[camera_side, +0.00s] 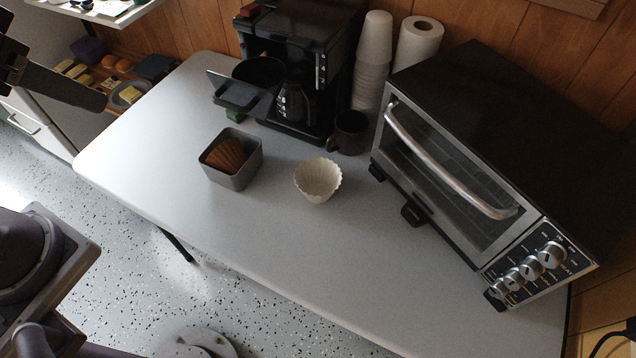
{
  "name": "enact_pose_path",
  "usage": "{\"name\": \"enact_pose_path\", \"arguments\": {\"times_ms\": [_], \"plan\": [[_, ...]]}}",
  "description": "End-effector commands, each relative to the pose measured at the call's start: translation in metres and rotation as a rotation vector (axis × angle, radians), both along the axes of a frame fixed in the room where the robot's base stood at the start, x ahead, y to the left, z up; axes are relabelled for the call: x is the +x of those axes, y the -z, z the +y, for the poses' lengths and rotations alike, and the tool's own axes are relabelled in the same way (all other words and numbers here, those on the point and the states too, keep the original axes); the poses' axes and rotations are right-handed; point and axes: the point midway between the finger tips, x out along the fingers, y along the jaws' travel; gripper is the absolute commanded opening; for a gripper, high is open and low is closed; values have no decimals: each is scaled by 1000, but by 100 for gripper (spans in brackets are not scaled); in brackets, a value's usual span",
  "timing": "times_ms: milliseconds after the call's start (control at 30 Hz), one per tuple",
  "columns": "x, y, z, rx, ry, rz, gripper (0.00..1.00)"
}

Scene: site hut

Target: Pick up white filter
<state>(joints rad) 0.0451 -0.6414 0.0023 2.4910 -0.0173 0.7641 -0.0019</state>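The white filter (318,179) is a fluted paper cup that stands open side up on the light table, near its middle. Nothing touches it. A dark part of my gripper (62,86) shows at the upper left edge, cut off by the frame. It is far to the left of the filter and well apart from it. I cannot tell how its fingers stand, and I see nothing held in it.
A grey square bin (231,173) with brown filters (226,155) stands left of the white filter. A dark mug (349,132) and coffee maker (291,70) stand behind. A toaster oven (470,150) fills the right. Stacked cups (372,65) stand at the back. The table's front is clear.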

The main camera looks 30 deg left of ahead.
Motion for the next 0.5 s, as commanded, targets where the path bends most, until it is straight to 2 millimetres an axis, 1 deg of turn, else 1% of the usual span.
{"name": "enact_pose_path", "arguments": {"times_ms": [33,67,100,167,200,267,300,367,400,467,500], "plan": [[26,4,-12,-16,33,-7,38],[46,8,-21,-28,55,-25,38],[73,14,-37,-45,82,-51,38],[113,29,-62,-67,116,-96,38],[136,42,-80,-79,137,-128,38],[166,66,-106,-89,160,-171,38],[182,85,-123,-92,171,-201,38],[200,112,-142,-88,184,-244,38],[207,129,-152,-81,190,-270,38],[215,157,-166,-65,201,-309,38],[218,179,-174,-48,214,-339,38]]}}
